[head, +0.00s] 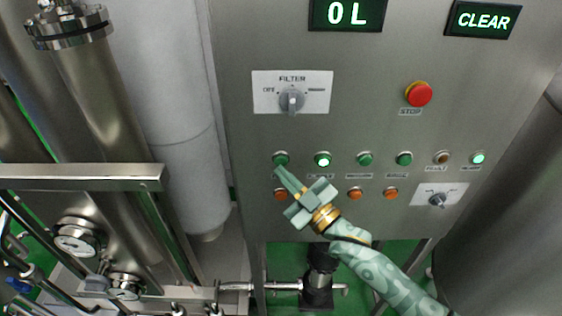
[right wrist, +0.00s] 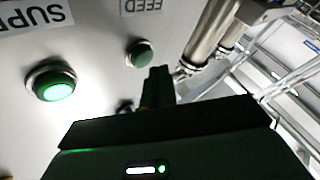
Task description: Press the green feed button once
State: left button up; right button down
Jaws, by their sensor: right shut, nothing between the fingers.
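The green feed button (head: 281,158) is the leftmost of the upper button row on the steel panel, and it looks unlit. In the right wrist view the green feed button (right wrist: 140,53) is near an upside-down FEED label (right wrist: 142,5). My right gripper (head: 278,171) is shut and empty, its fingertips just below the button in the head view. In the right wrist view the gripper tips (right wrist: 158,73) appear right beside the button; I cannot tell whether they touch it. My left gripper is not in view.
A lit green button (head: 323,159) is just right of the feed button. The filter knob (head: 291,99) and red stop button (head: 419,94) are higher up. Steel pipes (head: 100,120) stand at left.

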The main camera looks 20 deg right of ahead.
jog(key=shift+w, duration=0.1)
dwell(0.5)
jog(key=shift+w+d, duration=0.1)
jog(key=shift+w, duration=0.2)
jog(key=shift+w+d, duration=0.1)
jog(key=shift+w, duration=0.3)
dwell(0.6)
jog(key=shift+s, duration=0.15)
jog(key=shift+s+a+p, duration=0.2)
jog(key=shift+s+p, duration=0.2)
jog(key=shift+s, duration=0.25)
jog(key=s+p, duration=0.1)
jog(key=s, duration=0.1)
jog(key=s+a+p, duration=0.1)
jog(key=s, duration=0.1)
jog(key=shift+s+a, duration=0.2)
jog(key=shift+s, duration=0.2)
